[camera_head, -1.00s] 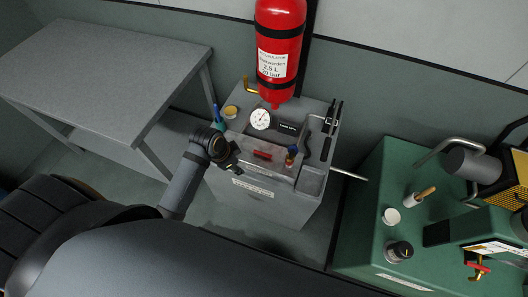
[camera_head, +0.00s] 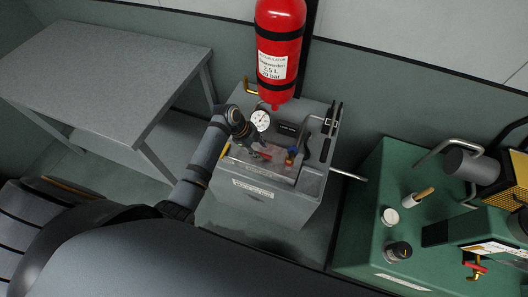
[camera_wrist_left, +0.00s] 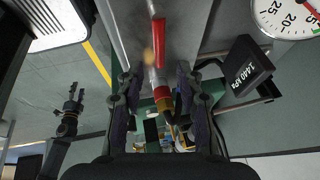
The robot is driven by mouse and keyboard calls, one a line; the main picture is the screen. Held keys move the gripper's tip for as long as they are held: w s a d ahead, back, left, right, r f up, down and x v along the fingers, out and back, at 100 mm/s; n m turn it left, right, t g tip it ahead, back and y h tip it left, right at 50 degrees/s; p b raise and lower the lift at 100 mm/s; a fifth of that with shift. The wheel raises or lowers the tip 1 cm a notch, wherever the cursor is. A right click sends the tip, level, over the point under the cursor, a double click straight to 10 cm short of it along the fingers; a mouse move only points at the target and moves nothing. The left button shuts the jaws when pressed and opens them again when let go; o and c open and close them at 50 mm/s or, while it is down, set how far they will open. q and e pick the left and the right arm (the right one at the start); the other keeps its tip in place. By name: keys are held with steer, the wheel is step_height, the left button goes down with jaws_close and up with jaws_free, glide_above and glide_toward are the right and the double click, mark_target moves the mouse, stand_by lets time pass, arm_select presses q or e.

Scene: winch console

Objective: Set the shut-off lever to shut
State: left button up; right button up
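The shut-off lever appears to be the red lever (camera_head: 264,156) on top of the grey console (camera_head: 264,203). In the left wrist view the red lever (camera_wrist_left: 159,42) points up the picture, above and between my fingers, with a brass and red fitting (camera_wrist_left: 163,98) further down. My left gripper (camera_head: 254,149) is over the console top and partly hides the lever. Its fingers stand apart on either side in the left wrist view (camera_wrist_left: 158,82), with nothing seen gripped. Contact cannot be told. A dark gripper, probably my right one (camera_wrist_left: 73,103), shows at the left of that view.
A round gauge (camera_head: 260,120) and a black label block (camera_head: 288,130) stand close behind the left gripper. A red cylinder (camera_head: 280,45) hangs above. A green cabinet (camera_head: 365,215) stands at right, with another red handle (camera_head: 476,265). A bare grey table (camera_head: 105,60) is at left.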

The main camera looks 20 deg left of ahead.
mark_target(266, 155)
arm_select(q)
steer(key=shift+x, duration=1.9)
steer(key=shift+c, duration=0.5)
jaws_close()
